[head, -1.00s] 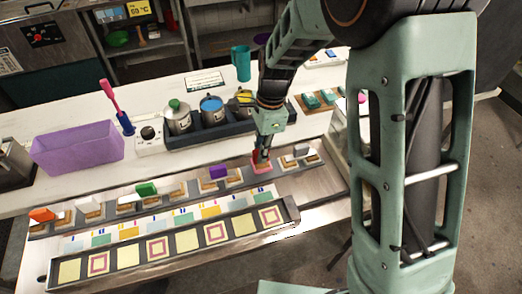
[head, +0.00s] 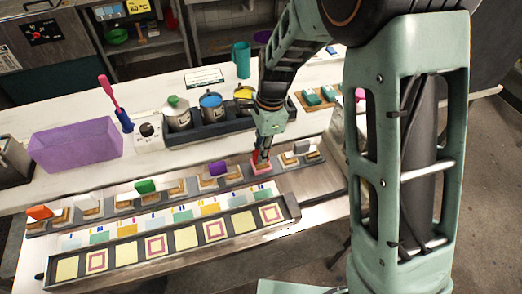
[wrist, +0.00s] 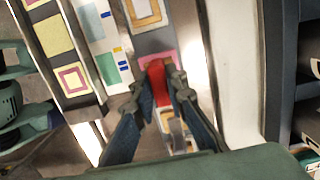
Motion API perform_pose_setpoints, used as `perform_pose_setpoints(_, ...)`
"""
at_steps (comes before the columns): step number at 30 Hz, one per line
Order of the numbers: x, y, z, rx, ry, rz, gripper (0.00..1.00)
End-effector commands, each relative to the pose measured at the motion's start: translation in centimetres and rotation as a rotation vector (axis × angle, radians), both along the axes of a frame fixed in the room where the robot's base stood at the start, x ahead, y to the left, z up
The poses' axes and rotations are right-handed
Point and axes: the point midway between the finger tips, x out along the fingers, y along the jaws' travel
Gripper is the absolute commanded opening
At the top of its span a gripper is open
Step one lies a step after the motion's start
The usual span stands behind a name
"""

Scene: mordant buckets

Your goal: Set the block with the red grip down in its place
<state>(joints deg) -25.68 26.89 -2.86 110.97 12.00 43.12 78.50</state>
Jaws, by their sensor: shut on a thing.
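The block with the red grip shows in the wrist view, its red grip (wrist: 157,80) between my gripper's fingers (wrist: 164,100). In the head view, my gripper (head: 261,158) points down at the right part of the long dark rack (head: 111,211). My gripper is shut on the red grip. A pink patch (wrist: 146,60) shows at the block's far side in the wrist view. The fingers hide most of the block, and I cannot tell whether its underside touches the rack.
Blocks with orange (head: 39,212), green (head: 145,186) and purple (head: 217,168) grips stand along the rack. In front lies a tray (head: 292,205) with yellow and pink-framed squares. Behind are a purple bin (head: 75,144) and lidded pots (head: 212,108).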

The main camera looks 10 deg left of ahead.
Motion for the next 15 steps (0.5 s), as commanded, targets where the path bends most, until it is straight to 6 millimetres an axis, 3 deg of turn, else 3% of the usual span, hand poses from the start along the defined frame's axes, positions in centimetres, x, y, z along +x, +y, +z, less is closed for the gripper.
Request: perform_pose_setpoints(15,0.01,0.01,-0.64,0.000,0.000,0.000,0.00)
